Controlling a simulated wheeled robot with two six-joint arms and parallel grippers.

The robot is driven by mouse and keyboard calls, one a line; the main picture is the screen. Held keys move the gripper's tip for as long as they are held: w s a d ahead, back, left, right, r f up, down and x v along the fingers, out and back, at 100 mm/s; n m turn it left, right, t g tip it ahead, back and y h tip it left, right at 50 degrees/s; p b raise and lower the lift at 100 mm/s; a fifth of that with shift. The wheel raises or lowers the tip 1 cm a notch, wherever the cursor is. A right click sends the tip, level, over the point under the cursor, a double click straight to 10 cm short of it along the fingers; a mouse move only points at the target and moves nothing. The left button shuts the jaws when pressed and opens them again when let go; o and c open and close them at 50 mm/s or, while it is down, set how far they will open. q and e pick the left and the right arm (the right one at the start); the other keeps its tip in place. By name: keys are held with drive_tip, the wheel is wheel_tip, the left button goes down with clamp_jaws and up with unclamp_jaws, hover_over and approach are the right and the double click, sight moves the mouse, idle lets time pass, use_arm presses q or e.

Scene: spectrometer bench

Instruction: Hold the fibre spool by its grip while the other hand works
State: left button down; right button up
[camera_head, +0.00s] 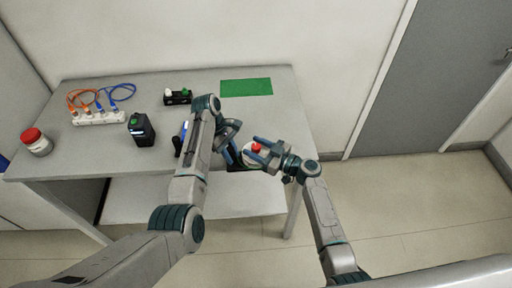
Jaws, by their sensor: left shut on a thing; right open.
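The grey bench (75,150) also bears a white power strip (97,118) with orange and blue cables, a black device (141,130), a red-lidded jar (37,142), a black holder (177,98) and a green mat (246,87).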

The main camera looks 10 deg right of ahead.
drive_tip(key=shift+c, duration=0.4)
drive_tip(key=c, duration=0.9)
drive_tip(key=shift+m+t+h, duration=0.3)
drive_tip(key=shift+m+t, duration=0.1)
drive_tip(key=shift+m+t+h, duration=0.9)
drive_tip(key=shift+t+h, duration=0.2)
drive_tip(key=shift+m+t+h, duration=1.3)
drive_tip(key=shift+m+h, duration=0.3)
drive_tip(key=shift+h, duration=0.9)
